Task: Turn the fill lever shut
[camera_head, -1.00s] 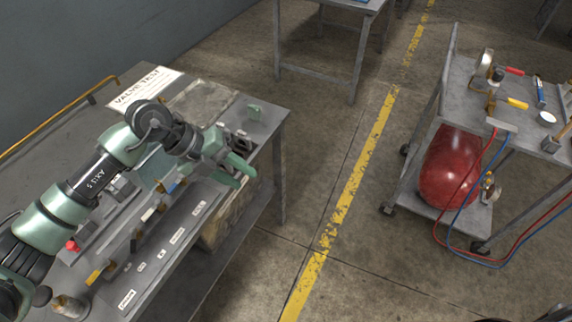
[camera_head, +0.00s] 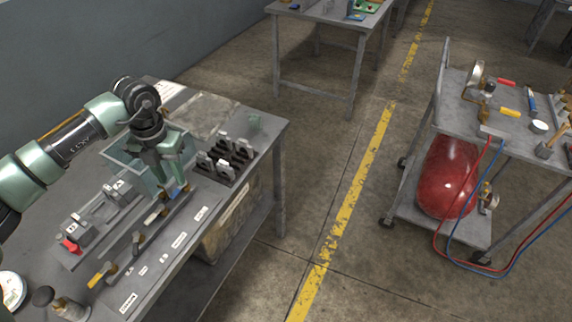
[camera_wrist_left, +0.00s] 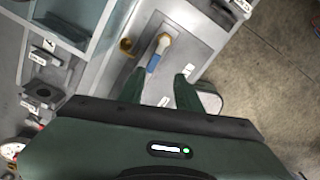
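A valve rail (camera_head: 125,258) on the workbench carries several small levers with white labels too small to read, so I cannot tell which is the fill lever. A yellow-handled lever (camera_head: 99,276) is at its near end. In the left wrist view, a blue-tipped lever (camera_wrist_left: 154,62) on a brass fitting lies just ahead of my left gripper (camera_wrist_left: 159,80). The gripper's two green fingers are apart with nothing held between them. In the head view, my left gripper (camera_head: 173,178) points down over the rail's far end. My right gripper is out of view.
An open-topped bin (camera_head: 118,155) and black holders (camera_head: 232,158) stand close to the gripper. A red-handled fixture (camera_head: 71,246) lies left of the rail. A cart with a red tank (camera_head: 447,178) and hoses stands right, across clear floor.

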